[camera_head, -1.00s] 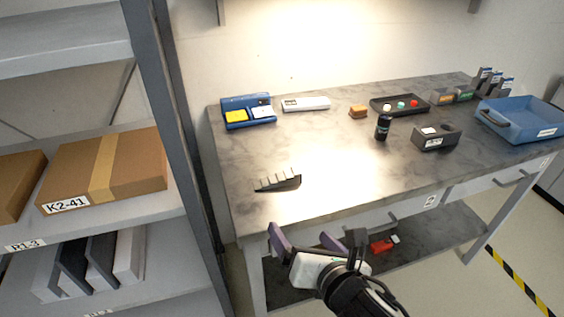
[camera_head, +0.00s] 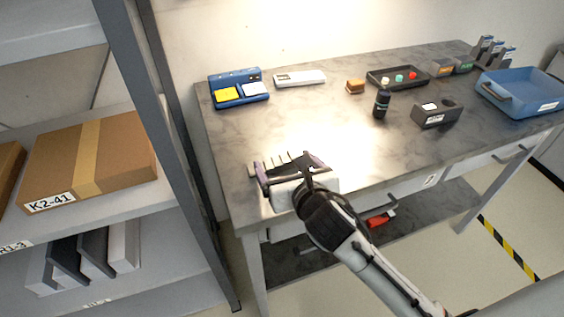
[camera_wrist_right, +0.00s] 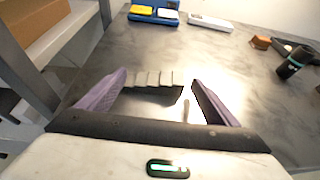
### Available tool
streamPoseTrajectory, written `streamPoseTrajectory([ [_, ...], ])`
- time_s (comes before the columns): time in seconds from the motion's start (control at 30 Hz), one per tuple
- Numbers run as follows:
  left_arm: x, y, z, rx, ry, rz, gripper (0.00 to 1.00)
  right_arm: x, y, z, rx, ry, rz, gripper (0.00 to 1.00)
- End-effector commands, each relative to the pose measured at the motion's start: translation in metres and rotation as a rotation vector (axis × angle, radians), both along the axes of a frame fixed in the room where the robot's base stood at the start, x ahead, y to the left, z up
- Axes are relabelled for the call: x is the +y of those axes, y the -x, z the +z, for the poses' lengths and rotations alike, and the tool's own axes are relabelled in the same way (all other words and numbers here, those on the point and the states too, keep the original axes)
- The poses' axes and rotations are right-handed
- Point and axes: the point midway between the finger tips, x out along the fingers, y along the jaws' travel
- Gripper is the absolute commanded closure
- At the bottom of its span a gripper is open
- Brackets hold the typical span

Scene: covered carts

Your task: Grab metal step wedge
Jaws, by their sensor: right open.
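The metal step wedge (camera_head: 281,161) lies on the grey tabletop near its front left part. In the right wrist view the wedge (camera_wrist_right: 153,79) shows its row of steps just beyond and between my fingers. My right gripper (camera_head: 289,168) is open, its two purple fingers spread with the wedge ahead of and between them. In the right wrist view my right gripper (camera_wrist_right: 160,88) holds nothing. In the head view the gripper body hides the wedge's near part. My left gripper is not in view.
The worktable (camera_head: 330,130) is clear around the wedge. Behind it are a blue case (camera_head: 238,88), a white device (camera_head: 300,78), a black bottle (camera_head: 381,104) and a dark block (camera_head: 437,113). A blue bin (camera_head: 520,92) stands right. A shelf post (camera_head: 150,110) rises left.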

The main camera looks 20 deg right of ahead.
Motion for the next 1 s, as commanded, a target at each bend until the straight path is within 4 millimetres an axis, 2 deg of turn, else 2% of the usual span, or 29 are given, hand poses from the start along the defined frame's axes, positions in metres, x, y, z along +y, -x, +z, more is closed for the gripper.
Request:
streamPoseTrajectory([
  [0.1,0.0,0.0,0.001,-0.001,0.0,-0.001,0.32,0.0,-0.01,-0.003,0.0,-0.001,0.0,0.16],
  [0.33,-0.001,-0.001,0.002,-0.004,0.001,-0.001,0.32,0.0,-0.011,-0.004,-0.001,-0.001,0.001,0.16],
  [0.37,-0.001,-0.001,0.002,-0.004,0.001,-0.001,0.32,0.0,-0.011,-0.004,-0.001,-0.001,0.001,0.17],
  [0.63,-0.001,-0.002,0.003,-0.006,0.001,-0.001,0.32,0.0,-0.011,-0.004,0.0,0.0,0.001,0.63],
  [0.87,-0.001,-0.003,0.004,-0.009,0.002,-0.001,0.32,0.0,-0.011,-0.002,-0.003,0.0,0.001,0.65],
  [1.0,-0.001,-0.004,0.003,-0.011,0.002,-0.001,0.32,0.0,-0.012,0.01,-0.008,0.0,0.001,0.65],
])
